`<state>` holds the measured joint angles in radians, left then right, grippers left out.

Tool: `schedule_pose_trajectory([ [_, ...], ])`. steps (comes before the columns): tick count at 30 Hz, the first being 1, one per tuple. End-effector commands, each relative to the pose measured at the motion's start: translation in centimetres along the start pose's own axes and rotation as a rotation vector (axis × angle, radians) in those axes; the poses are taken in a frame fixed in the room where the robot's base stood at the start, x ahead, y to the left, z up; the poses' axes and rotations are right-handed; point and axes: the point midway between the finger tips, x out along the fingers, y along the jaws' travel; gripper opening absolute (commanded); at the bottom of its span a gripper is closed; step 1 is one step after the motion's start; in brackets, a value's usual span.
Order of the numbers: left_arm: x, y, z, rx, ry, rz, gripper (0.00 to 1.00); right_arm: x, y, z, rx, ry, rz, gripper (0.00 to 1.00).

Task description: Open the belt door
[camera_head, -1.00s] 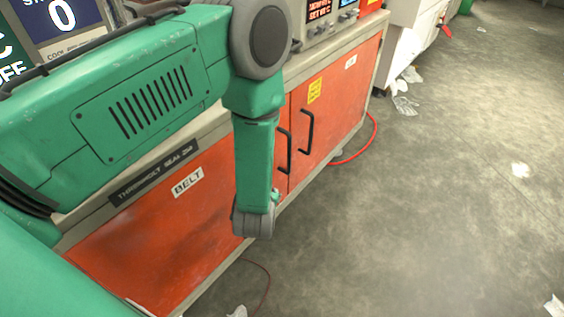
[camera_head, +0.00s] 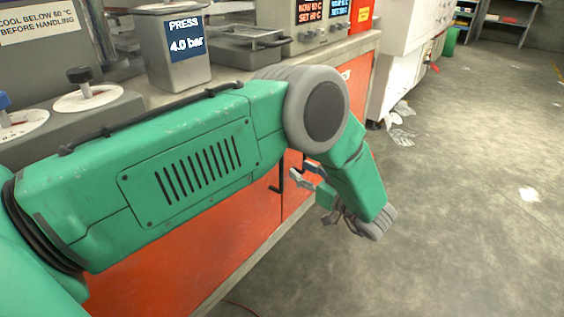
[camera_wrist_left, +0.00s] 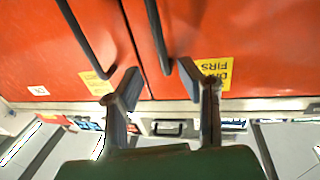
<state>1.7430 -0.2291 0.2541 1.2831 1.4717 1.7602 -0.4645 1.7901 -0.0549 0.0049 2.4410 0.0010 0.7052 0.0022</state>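The orange belt door (camera_head: 190,255) is the left door of the cabinet front, partly hidden behind my left arm, and looks shut. Its black bar handle (camera_head: 278,178) shows just left of my left gripper (camera_head: 302,170). In the wrist view, the fingers of my left gripper (camera_wrist_left: 160,68) are apart, and the black handle (camera_wrist_left: 157,35) runs down between their tips. I cannot tell whether either finger touches it. The belt door (camera_wrist_left: 255,40) fills the right of that view, with a yellow label. My right gripper is not in view.
The neighbouring orange door (camera_wrist_left: 35,50) has its own black handle (camera_wrist_left: 82,38) close by. The counter above holds a grey press bin (camera_head: 175,50) and a metal tray (camera_head: 235,45). The floor (camera_head: 470,220) to the right is mostly clear, with a few scraps.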

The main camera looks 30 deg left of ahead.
Motion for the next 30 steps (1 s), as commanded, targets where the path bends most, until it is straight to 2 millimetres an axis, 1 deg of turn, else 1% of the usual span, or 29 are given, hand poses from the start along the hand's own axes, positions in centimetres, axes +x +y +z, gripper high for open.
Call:
schedule_pose_trajectory([
  [1, 1.2, -0.1, 0.2, 0.0, 0.0, -0.003, 0.33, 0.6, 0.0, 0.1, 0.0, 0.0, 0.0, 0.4],
  [6, 4.7, 0.0, 0.3, 0.0, 0.0, -0.001, 0.33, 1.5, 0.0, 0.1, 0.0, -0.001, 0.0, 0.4],
  [9, 6.3, 0.0, 0.2, -0.001, 0.0, -0.001, 0.33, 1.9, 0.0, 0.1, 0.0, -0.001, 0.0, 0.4],
  [12, 7.3, 0.0, 0.2, -0.001, 0.0, 0.001, 0.33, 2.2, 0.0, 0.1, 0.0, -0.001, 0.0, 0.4],
  [17, 8.2, 0.0, 0.1, 0.001, -0.001, 0.001, 0.33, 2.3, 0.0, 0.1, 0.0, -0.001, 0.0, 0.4],
  [25, 8.3, 0.0, 0.1, 0.0, -0.001, 0.002, 0.33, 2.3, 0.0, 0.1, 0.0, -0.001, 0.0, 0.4],
  [26, 8.3, 0.0, 0.1, 0.0, -0.001, 0.002, 0.22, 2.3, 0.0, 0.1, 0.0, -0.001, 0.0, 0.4],
  [27, 8.3, 0.0, 0.1, 0.0, -0.001, 0.002, 0.08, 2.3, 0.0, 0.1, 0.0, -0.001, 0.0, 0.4],
  [28, 8.3, 0.0, 0.1, 0.0, -0.001, 0.002, 0.0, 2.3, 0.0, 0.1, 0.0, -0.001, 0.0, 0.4],
  [30, 8.3, 0.0, 0.1, 0.0, -0.001, 0.002, 0.0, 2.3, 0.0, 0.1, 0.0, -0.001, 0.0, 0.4],
])
